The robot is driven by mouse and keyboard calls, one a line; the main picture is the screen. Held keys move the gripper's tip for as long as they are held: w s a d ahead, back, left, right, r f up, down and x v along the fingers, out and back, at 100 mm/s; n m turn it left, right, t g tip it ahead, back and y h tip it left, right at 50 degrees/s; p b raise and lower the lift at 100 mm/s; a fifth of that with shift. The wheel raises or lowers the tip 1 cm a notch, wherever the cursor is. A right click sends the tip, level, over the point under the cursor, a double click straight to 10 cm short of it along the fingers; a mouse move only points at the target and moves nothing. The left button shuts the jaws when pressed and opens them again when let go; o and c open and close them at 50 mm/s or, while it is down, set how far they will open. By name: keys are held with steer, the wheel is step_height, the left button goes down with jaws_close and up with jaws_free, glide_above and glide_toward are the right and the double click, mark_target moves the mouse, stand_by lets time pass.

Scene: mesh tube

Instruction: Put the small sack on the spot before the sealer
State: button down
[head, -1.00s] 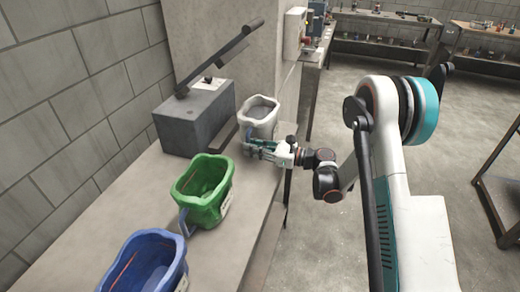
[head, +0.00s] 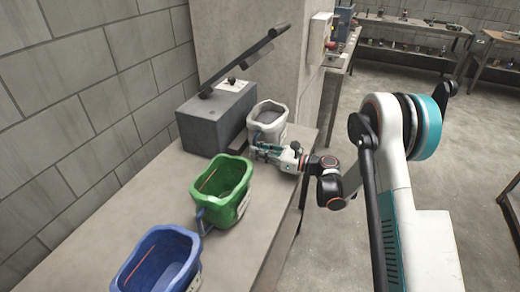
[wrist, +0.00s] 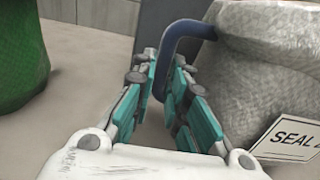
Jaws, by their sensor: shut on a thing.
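A grey-white sack (head: 267,118) with a blue handle stands upright beside the dark grey sealer (head: 216,120), which has a long raised bar. In the wrist view the sack (wrist: 265,80) fills the right side and carries a white label reading "SEAL". My gripper (head: 258,149) is at the sack's near side, low by the bench. In the wrist view its teal fingers (wrist: 165,70) are shut on the blue handle (wrist: 172,50). The sack's underside is hidden, so I cannot tell whether it touches the bench. The spot before the sealer is mostly hidden by the sack.
A green open container (head: 222,192) stands on the bench (head: 105,225) nearer me, and a blue one (head: 157,262) nearer still. A block wall is on the left, a concrete pillar (head: 240,45) behind. The bench's right edge is close to my gripper.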

steer(key=shift+f, duration=0.15)
steer(key=c, duration=1.5)
jaws_free()
